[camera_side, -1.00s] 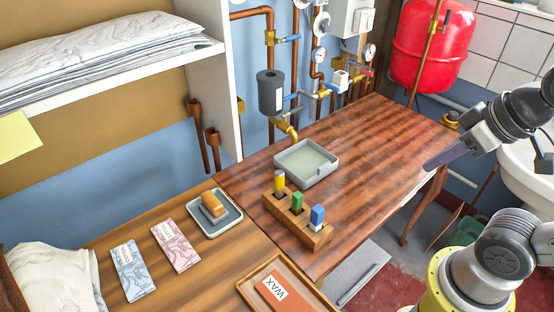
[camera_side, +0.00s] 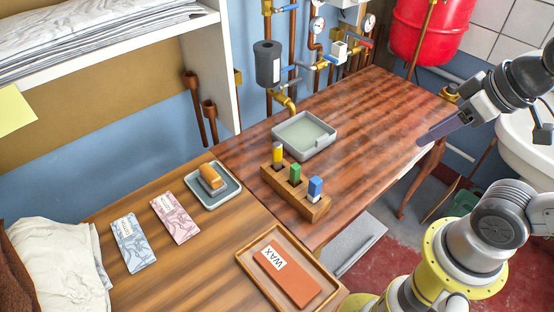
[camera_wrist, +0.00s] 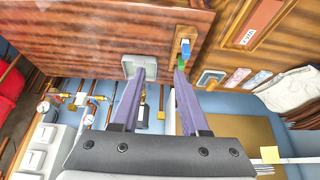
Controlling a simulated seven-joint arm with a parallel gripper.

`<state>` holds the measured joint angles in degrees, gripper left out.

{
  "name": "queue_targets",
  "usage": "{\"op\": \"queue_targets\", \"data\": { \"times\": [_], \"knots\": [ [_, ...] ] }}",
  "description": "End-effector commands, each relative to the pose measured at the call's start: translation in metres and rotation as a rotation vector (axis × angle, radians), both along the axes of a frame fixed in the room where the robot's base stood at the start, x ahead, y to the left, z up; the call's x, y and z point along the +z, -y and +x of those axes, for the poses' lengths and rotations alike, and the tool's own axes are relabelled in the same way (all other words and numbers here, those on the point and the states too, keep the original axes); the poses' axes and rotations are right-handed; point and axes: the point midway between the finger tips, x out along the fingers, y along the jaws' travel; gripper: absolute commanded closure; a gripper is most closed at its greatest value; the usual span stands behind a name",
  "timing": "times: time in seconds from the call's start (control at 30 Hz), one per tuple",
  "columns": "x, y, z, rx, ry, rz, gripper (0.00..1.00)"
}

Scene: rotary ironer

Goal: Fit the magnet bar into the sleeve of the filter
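Three upright pieces with coloured tops, yellow (camera_side: 277,153), green (camera_side: 295,173) and blue (camera_side: 315,187), stand in a wooden block (camera_side: 318,211) on the table; which one is the magnet bar I cannot tell. The blue one (camera_wrist: 185,48) and green one (camera_wrist: 181,63) also show in the wrist view. A dark grey cylinder (camera_side: 268,63) with a pale label, on the brass pipework, looks like the filter; its sleeve opening is not clear. My gripper (camera_wrist: 160,70) is open and empty. In the side view it hangs over the table's right end, away from the block and cylinder.
A grey square tray (camera_side: 329,148) sits behind the block, below the pipes. At left lie a dish with an orange-brown block (camera_side: 211,177), two patterned packets (camera_side: 175,219) and a WAX tray (camera_side: 244,256). The table's right part is clear. A white shelf panel (camera_side: 211,80) stands left of the cylinder.

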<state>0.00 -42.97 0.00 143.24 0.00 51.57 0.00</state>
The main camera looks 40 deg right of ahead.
Motion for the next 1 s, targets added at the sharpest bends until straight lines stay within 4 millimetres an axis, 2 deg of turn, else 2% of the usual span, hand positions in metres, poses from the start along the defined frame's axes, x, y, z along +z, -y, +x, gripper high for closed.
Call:
{"op": "queue_targets", "data": {
  "times": [0.03,0.1,0.37,0.47,0.57,0.7,0.8,0.9,1.0],
  "knots": [
    [0.000,0.000,0.000,0.000,0.000,0.000,0.44],
    [0.000,0.000,0.000,0.000,0.000,0.000,0.33],
    [0.000,0.000,0.000,0.000,0.001,0.000,0.33],
    [0.004,0.000,0.007,0.000,0.037,0.000,0.33],
    [0.018,0.000,0.028,0.000,0.145,-0.001,0.33],
    [0.042,0.000,0.076,0.003,0.341,-0.003,0.33],
    [0.049,-0.003,0.114,0.015,0.451,-0.001,0.33],
    [0.048,-0.009,0.151,0.031,0.538,0.001,0.33],
    [0.038,-0.017,0.185,0.053,0.607,0.008,0.33]
  ]
}}
